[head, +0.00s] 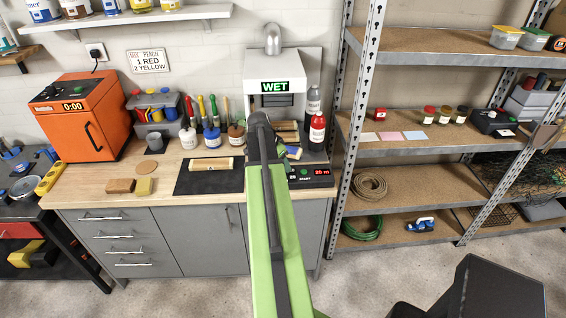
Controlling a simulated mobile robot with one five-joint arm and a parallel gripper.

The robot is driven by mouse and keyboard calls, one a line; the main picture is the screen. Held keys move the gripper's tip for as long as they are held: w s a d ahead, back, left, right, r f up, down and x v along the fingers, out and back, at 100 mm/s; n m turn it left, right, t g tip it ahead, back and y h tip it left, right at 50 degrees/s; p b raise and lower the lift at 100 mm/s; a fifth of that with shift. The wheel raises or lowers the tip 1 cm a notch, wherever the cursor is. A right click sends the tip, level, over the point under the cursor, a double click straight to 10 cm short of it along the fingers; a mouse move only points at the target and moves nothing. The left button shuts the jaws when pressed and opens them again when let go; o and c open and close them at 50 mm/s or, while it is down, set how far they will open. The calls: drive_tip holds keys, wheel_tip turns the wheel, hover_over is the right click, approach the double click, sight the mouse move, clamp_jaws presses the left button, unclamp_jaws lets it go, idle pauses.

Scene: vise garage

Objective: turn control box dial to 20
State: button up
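A low black control box (318,177) stands at the right end of the wooden workbench, below the white machine marked WET. Its red display (322,172) appears to read 20, and a START label is to the left of it. The dial is too small to make out, or is hidden by my arm. My green arm reaches up from the bottom centre and covers the left part of the box. My gripper (289,153) is near the arm's far end, just above and behind the box. It is mostly hidden, so its fingers and any contact with the dial cannot be told.
The white WET machine (283,75) stands behind the box, with a red bottle (317,131) beside it. An orange oven (85,117) is further left. A metal shelf post (355,125) is close on the right.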

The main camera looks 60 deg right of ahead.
drive_tip(key=p+v, duration=1.1)
drive_tip(key=v, duration=0.2)
drive_tip(key=shift+r, duration=0.35)
